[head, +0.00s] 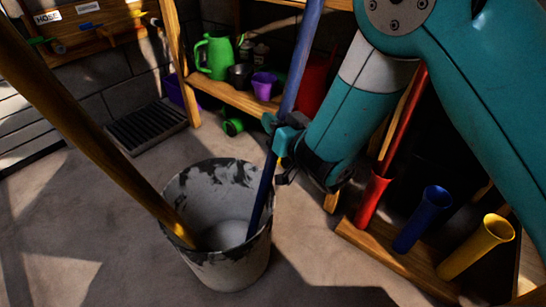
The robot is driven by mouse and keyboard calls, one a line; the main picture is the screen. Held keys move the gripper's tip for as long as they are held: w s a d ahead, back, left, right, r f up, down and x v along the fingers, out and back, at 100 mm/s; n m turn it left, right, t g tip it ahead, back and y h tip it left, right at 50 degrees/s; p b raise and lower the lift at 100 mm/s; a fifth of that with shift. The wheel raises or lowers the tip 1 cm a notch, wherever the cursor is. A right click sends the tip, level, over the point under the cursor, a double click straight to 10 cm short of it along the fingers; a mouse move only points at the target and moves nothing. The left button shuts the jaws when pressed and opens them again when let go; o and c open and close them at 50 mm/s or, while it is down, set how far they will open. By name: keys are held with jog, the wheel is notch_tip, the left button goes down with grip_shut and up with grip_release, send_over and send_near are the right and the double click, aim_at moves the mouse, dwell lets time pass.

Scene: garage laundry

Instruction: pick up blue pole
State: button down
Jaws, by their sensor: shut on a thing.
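The blue pole (299,67) leans in the grey, paint-stained bucket (228,265), with its lower end inside the bucket and its upper part running up past the top edge of the head view. My gripper (279,137) is shut on the pole just above the bucket's rim, reaching in from the right. The pole is tilted, its top toward the right. The gripper's jaws hide a short stretch of the pole.
A brown pole (88,135) also leans in the bucket from the left. A wooden rack at right holds red (371,200), blue (424,218) and yellow (476,247) tubes. A shelf behind holds a green watering can (215,56) and a purple pot (264,85). A floor grate (146,127) lies at back left.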

jog(key=shift+r, duration=0.2)
notch_tip(320, 180, up, 20)
jog(key=p, duration=2)
jog(key=shift+f, duration=0.2)
jog(key=w+d+r+p, duration=0.1)
jog(key=d+r+p, duration=0.2)
jog(key=r+p, duration=1)
jog(key=p, duration=0.8)
jog(key=shift+r, duration=0.3)
